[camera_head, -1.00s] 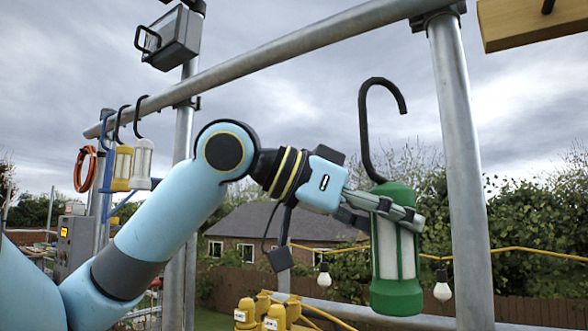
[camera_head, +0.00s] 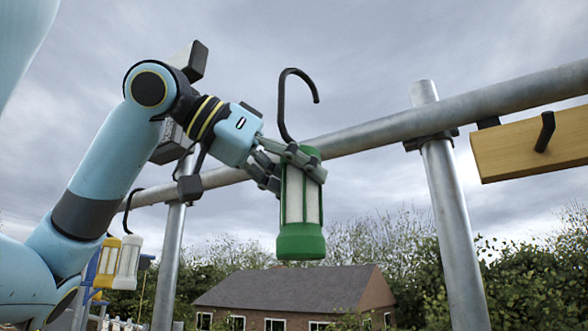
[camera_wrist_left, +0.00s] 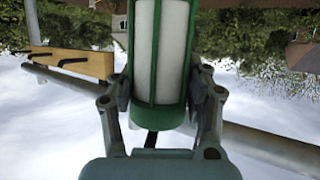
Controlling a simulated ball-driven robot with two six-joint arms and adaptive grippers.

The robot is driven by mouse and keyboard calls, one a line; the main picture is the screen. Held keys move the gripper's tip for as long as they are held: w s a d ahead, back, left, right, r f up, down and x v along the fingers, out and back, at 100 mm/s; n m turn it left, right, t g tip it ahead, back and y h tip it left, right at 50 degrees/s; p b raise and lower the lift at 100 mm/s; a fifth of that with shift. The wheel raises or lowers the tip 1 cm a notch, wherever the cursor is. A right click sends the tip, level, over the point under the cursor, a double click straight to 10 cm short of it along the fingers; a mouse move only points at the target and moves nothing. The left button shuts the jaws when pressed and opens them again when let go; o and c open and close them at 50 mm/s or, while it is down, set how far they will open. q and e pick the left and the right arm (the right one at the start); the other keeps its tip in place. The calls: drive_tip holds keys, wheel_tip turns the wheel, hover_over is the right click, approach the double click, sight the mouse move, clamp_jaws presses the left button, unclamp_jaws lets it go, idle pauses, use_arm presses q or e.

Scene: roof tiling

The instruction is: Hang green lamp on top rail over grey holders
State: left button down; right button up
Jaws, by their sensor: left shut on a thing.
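The green lamp (camera_head: 301,215) has a white body, a green cage and a black hook on top. My left gripper (camera_head: 292,160) is shut on its upper part and holds it upright. The hook (camera_head: 285,105) rises free, its open end to the right, and overlaps the top rail (camera_head: 380,133) only low down in the picture. Whether the lamp touches the rail cannot be told. In the left wrist view the lamp (camera_wrist_left: 160,60) sits between both fingers, with the rail (camera_wrist_left: 270,145) behind it. Grey holders cannot be made out. My right gripper is not in view.
White and yellow lamps (camera_head: 128,262) hang from the rail at the left. Grey posts (camera_head: 450,220) carry the rail. A wooden board with black hooks (camera_head: 530,148) is at the right. A house (camera_head: 290,295) and bushes lie behind.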

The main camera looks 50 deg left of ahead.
use_arm(q)
drive_tip(key=shift+w+a+r+p, duration=0.15)
drive_tip(key=shift+w+p, duration=0.1)
drive_tip(key=shift+w, duration=0.45)
drive_tip(key=shift+w+a+f+p, duration=0.15)
drive_tip(key=shift+w+p, duration=0.15)
drive_tip(key=shift+w, duration=0.4)
drive_tip(key=shift+w+a+r+p, duration=0.15)
drive_tip(key=shift+w+p, duration=0.1)
drive_tip(key=shift+w, duration=0.45)
drive_tip(key=w+a+f, duration=0.1)
drive_tip(key=w+f, duration=0.3)
drive_tip(key=w, duration=0.3)
drive_tip(key=shift+w+a+f, duration=0.25)
drive_tip(key=shift+a+f, duration=0.15)
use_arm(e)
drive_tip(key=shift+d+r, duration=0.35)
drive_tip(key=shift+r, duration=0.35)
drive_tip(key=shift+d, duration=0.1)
use_arm(q)
drive_tip(key=shift+c, duration=2.2)
unclamp_jaws()
